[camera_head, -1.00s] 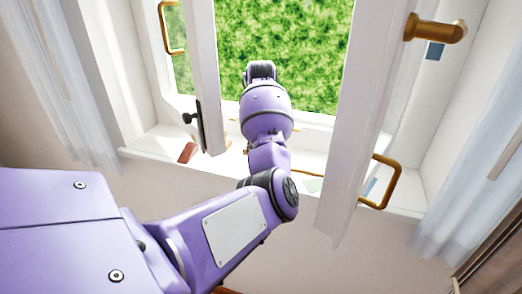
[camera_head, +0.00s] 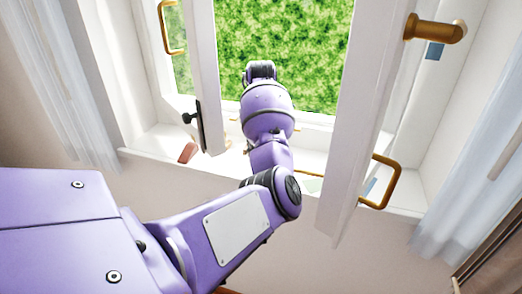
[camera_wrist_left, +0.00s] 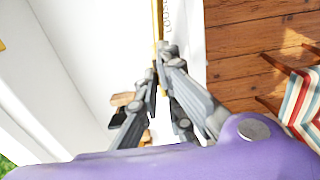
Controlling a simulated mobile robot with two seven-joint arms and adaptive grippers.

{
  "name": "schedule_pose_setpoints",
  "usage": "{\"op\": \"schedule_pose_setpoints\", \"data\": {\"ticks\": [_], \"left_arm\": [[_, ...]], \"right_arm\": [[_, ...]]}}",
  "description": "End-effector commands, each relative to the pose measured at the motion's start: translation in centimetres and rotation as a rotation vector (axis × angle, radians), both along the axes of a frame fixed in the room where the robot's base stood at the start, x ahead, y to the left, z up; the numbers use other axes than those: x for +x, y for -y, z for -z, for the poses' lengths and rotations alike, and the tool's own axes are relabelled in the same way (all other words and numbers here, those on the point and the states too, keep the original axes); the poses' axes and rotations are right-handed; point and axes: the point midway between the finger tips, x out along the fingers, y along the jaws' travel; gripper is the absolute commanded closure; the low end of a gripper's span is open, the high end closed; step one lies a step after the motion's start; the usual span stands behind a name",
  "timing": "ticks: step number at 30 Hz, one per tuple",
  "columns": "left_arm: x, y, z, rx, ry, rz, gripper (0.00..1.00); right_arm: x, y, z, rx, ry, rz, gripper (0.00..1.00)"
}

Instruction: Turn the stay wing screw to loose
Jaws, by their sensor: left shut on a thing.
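My left arm reaches from the lower left to between the two open window sashes in the head view. It hides its own gripper there. In the left wrist view my left gripper (camera_wrist_left: 160,82) has its fingertips close together at the lower end of a narrow brass stay bar (camera_wrist_left: 157,25). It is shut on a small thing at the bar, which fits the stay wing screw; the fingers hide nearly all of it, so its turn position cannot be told. In the head view, part of a thin brass bar (camera_head: 308,173) shows right of my wrist. My right gripper is not in view.
The left sash (camera_head: 205,70) and right sash (camera_head: 352,110) stand on either side of my arm. A brass handle (camera_head: 387,183) juts from the right sash. A reddish block (camera_head: 187,152) lies on the sill. A striped chair (camera_wrist_left: 303,98) stands on the wooden floor (camera_wrist_left: 250,50).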

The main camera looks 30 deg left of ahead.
Motion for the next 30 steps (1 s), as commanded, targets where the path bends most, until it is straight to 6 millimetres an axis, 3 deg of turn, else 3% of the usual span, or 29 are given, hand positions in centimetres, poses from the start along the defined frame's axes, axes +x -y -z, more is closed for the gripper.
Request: {"op": "schedule_pose_setpoints", "data": {"ticks": [5, 6, 10, 22, 30], "left_arm": [[0.11, -0.2, -0.42, 0.005, 0.008, -0.004, 1.0], [0.11, -0.2, -0.42, 0.005, 0.008, -0.004, 0.9], [0.08, -0.17, -0.32, 0.004, 0.006, -0.003, 0.75], [0.01, -0.07, -0.08, 0.001, 0.002, 0.036, 0.75], [-0.02, -0.08, -0.02, 0.001, 0.0, 0.332, 0.75]], "right_arm": [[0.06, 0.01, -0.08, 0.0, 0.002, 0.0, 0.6], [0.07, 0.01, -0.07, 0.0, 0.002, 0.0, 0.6], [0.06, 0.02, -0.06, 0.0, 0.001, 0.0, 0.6], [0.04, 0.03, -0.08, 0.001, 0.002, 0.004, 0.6], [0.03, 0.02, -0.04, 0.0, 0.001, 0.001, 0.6]]}}
